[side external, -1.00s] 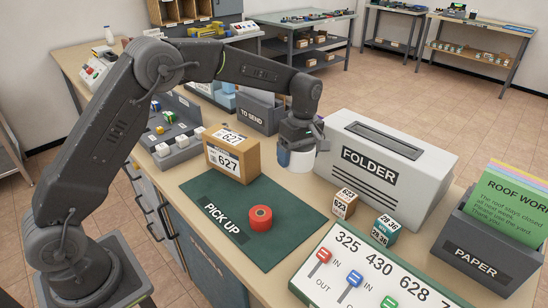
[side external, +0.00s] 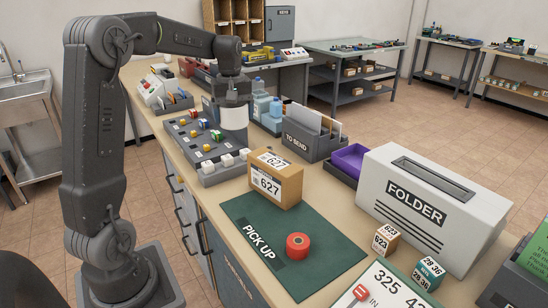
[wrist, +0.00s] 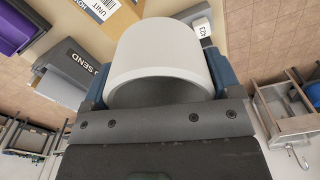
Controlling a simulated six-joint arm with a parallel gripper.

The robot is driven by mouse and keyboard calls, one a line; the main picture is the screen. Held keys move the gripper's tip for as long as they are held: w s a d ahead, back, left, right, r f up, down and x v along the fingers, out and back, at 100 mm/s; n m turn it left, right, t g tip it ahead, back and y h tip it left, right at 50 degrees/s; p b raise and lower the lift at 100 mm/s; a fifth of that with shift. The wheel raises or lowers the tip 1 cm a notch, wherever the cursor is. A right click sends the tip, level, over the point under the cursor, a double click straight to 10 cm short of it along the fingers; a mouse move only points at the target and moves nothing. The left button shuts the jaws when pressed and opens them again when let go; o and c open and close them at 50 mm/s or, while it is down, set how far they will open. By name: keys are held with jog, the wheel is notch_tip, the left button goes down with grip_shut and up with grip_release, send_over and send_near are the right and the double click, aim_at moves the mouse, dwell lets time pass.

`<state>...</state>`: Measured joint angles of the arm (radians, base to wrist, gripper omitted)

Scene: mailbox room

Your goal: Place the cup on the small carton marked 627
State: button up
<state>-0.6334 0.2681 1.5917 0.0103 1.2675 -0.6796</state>
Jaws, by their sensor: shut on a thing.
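My gripper (side external: 233,97) is shut on the white cup (side external: 234,118). It holds the cup over the far right part of the grey tray with coloured cubes. In the wrist view the cup (wrist: 160,45) sits between my gripper's blue fingers, its round rim facing the camera. The brown carton marked 627 (side external: 276,190) stands at the far edge of the green pick-up mat (side external: 262,222), in front and to the right of the cup. Its top looks bare. The cup is apart from the carton.
The grey cube tray (side external: 208,178) lies left of the carton. A grey TO SEND holder (side external: 305,147), a purple bin (side external: 345,167) and a white FOLDER box (side external: 425,215) stand behind and right. A red roll (side external: 298,245) lies on the mat. Small cartons (side external: 386,238) stand near the FOLDER box.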

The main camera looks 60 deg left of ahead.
send_over(274, 160)
notch_tip(274, 160, down, 6)
jog(key=shift+s+a+f, duration=0.1)
jog(key=shift+f, duration=2.25)
jog(key=shift+f, duration=0.1)
jog(key=o, duration=0.7)
jog(key=shift+o, duration=0.2)
